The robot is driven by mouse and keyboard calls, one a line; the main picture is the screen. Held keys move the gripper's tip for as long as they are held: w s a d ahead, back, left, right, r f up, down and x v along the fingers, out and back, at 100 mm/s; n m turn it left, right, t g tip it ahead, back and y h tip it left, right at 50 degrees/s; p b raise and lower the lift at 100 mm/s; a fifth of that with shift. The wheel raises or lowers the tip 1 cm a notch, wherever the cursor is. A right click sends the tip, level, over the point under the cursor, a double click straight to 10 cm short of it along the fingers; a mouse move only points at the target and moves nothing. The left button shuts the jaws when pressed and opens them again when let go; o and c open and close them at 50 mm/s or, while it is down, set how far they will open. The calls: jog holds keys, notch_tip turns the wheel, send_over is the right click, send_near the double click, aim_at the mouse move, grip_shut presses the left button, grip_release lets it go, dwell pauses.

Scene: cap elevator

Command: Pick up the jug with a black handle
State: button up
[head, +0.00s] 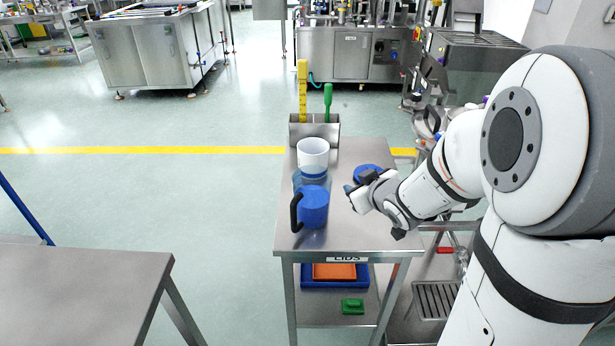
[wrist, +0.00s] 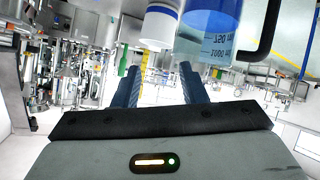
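The blue jug (head: 315,207) stands near the front left of the small steel table, with its black handle (head: 295,212) on its left side. In the wrist view the jug (wrist: 208,32) is upside down, a see-through blue body with volume marks and the black handle (wrist: 268,30) at right. My gripper (head: 356,190) is to the right of the jug, apart from it. In the wrist view my gripper (wrist: 158,85) has its two fingers spread with nothing between them. The jug's base is cut off in the wrist view.
A blue round thing (head: 367,173) is partly hidden by my gripper. A steel holder (head: 300,132) with yellow and green tools stands at the back edge.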

jog(key=a+f+y, duration=0.1)
jog(key=f, duration=0.1)
jog(key=a+f+n+y+b, duration=0.1)
jog(key=a+y, duration=0.1)
jog(key=a+f+n+y, duration=0.1)
jog(key=f, duration=0.1)
jog(key=shift+w+a+f+y+b, duration=0.3)
jog(key=shift+w+y+b, duration=0.1)
jog(key=n+g+y+b, duration=0.2)
jog(key=n+y, duration=0.1)
jog(key=y, duration=0.4)
send_near(293, 209)
jog(key=w+a+f, duration=0.1)
jog(key=w+a, duration=0.1)
jog(key=p+x, duration=0.1)
jog(key=x, duration=0.6)
jog(key=shift+w+a+p, duration=0.25)
jog(key=shift+w+p, duration=0.05)
jog(key=shift+p, duration=0.1)
jog(key=shift+c, duration=0.5)
grip_shut()
jog(key=shift+r, duration=0.1)
